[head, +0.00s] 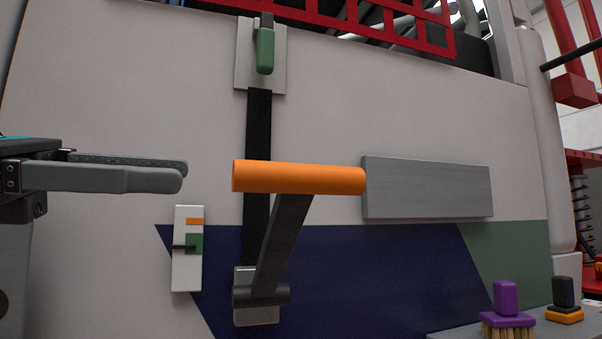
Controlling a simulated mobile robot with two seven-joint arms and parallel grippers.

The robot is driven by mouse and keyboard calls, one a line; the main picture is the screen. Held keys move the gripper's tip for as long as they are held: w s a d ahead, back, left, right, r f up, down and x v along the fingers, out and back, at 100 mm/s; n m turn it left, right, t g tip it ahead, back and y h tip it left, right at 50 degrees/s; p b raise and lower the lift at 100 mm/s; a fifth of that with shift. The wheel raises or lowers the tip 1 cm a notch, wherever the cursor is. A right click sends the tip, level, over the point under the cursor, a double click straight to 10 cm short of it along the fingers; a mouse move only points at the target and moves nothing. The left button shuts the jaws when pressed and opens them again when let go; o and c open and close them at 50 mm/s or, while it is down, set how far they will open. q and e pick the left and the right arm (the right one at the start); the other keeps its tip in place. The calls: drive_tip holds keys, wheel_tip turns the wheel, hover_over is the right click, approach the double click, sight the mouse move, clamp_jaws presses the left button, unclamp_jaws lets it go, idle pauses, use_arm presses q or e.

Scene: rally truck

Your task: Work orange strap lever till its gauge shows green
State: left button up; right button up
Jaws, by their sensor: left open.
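The strap lever has an orange bar handle (300,178) on a dark arm (280,240) that rises from a pivot (262,295) low on the panel. A black strap (258,130) runs up behind it to a green hook (265,52). The white gauge (180,275) is left of the lever. It has an orange patch above a green patch, and its dark pointer lies at the green patch. My left gripper (185,173) is open and empty, its fingertips left of the handle's left end with a gap between. My right gripper is out of view.
A grey plate (430,190) sticks out from the truck side, right of the handle. A purple brush (507,303) and a black and orange one (564,298) stand on a ledge at lower right. A red grille (320,15) crosses the top.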

sight(302, 190)
use_arm(q)
drive_tip(key=p+x, duration=0.3)
drive_tip(key=x, duration=1)
drive_tip(key=shift+c, duration=0.3)
clamp_jaws()
idle(0.7)
